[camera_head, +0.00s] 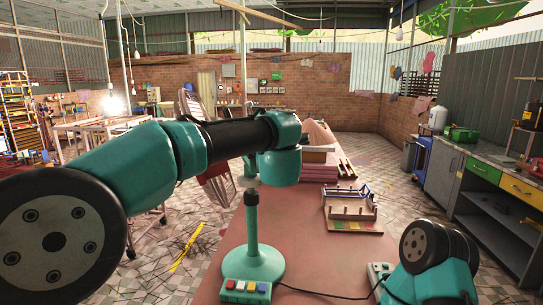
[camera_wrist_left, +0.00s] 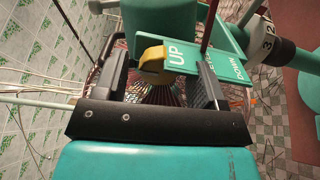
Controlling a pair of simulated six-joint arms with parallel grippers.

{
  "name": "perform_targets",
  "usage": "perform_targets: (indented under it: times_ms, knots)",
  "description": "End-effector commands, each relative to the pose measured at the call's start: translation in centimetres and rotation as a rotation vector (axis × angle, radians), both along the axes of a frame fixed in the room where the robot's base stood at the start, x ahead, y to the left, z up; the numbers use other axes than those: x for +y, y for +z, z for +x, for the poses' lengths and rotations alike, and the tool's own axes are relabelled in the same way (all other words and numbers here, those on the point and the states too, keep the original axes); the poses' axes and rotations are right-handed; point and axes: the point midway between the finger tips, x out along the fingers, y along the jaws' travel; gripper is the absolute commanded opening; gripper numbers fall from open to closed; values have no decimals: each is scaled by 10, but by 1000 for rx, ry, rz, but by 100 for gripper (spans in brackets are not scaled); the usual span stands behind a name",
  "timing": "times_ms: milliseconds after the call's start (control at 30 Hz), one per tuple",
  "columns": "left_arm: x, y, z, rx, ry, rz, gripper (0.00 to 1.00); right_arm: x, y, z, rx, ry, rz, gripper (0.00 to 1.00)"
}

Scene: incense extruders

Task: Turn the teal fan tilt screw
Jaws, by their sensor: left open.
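In the left wrist view, a yellow knob (camera_wrist_left: 154,66), which looks like the tilt screw, sits beside a teal plate (camera_wrist_left: 235,68) lettered UP and DOWN. My left gripper (camera_wrist_left: 162,80) is open, with one dark finger on each side of the knob and a gap visible on both sides. A teal housing (camera_wrist_left: 160,22) is just beyond. In the head view, the teal fan stand (camera_head: 252,232) is upright on a base (camera_head: 247,289) with coloured buttons. My left arm covers the area above the stand and hides the gripper. My right gripper is out of view; part of that arm shows lower right.
The fan stands near the front of a reddish table (camera_head: 290,230). A wooden rack (camera_head: 350,206) and a pinkish stack (camera_head: 318,168) are farther back. A grey counter (camera_head: 490,172) runs along the right wall. In the wrist view, a numbered dial (camera_wrist_left: 267,38) lies right of the plate.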

Motion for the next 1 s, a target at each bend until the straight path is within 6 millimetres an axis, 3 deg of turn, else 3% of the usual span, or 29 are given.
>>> perform_targets:
  times_ms: [700,1000]
  knots:
    - [-30,1,-129,-1,-2,0,64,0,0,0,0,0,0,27]
    - [-36,0,-154,-1,0,0,64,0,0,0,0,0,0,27]
